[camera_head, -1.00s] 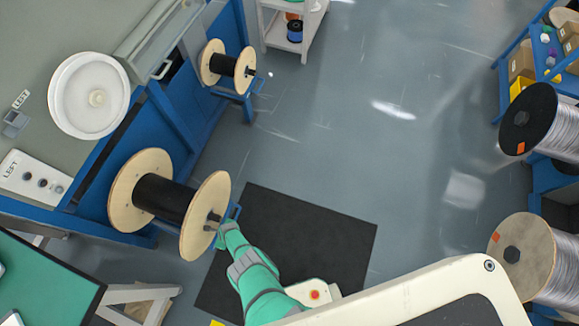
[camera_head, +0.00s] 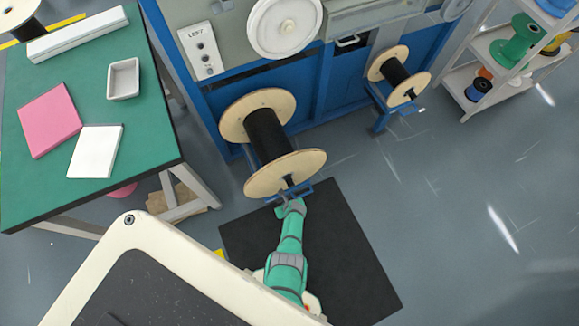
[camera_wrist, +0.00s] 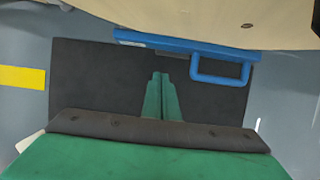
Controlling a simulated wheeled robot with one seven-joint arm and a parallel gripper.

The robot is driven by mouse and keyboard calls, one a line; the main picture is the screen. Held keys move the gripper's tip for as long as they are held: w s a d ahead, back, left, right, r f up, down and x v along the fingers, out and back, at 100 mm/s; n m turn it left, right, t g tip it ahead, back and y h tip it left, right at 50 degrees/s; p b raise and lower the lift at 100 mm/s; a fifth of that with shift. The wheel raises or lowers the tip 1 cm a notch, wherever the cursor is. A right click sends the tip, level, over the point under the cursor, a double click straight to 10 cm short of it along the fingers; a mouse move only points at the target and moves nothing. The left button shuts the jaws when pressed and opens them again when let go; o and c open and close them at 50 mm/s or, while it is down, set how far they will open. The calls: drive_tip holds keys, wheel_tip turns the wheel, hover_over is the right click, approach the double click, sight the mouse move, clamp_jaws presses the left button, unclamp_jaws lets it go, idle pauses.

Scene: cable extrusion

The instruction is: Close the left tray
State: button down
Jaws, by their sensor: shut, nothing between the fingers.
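The left tray is a blue frame whose front edge and handle (camera_head: 304,190) show below the large left spool (camera_head: 268,135). The spool has wooden flanges and a black core, and it stands out in front of the blue machine under the LEFT panel. In the wrist view, the tray's blue front bar (camera_wrist: 165,42) and its loop handle (camera_wrist: 222,80) lie beyond my fingertips, the handle to their right. My gripper (camera_wrist: 161,76) is green, shut and empty. In the head view my gripper (camera_head: 291,204) is just in front of the tray's front edge; contact cannot be told.
A black mat (camera_head: 345,250) lies on the floor under my arm. A green table (camera_head: 140,150) with boxes stands at left. A smaller spool (camera_head: 397,75) sits on another blue tray to the right, beside a white shelf (camera_head: 500,65). Floor at right is clear.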

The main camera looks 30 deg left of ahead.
drive_tip(key=v, duration=0.9)
drive_tip(key=shift+d+r, duration=0.2)
drive_tip(key=shift+r, duration=0.15)
drive_tip(key=shift+s, duration=0.1)
